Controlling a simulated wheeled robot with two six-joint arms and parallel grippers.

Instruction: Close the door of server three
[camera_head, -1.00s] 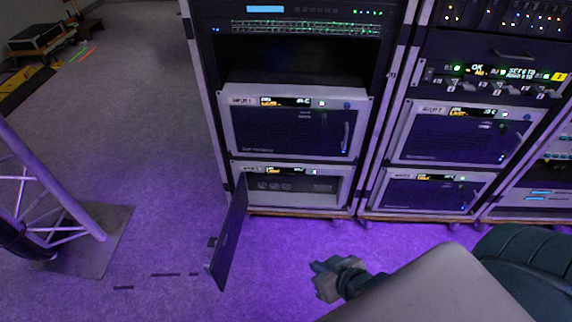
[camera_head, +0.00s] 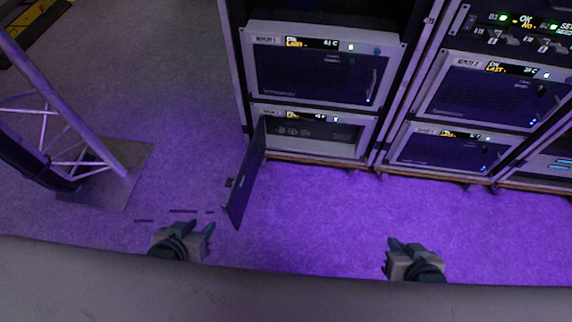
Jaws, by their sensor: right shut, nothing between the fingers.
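The lower server in the left rack (camera_head: 313,131) has its door (camera_head: 247,178) swung wide open on its left side, with the dark panel pointing out toward me. Its inside shows as a pale bay. Its label is too small to read surely. My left gripper (camera_head: 198,231) is low in front, left of the door's free edge and apart from it; its fingers look spread and empty. My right gripper (camera_head: 397,244) is shut and empty over the floor, right of the door and in front of the racks.
Above is a closed server (camera_head: 315,78). The right rack holds two closed servers, upper (camera_head: 482,92) and lower (camera_head: 447,148). A metal truss with a base plate (camera_head: 110,185) stands at left. Purple-lit floor (camera_head: 320,215) between door and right gripper is clear.

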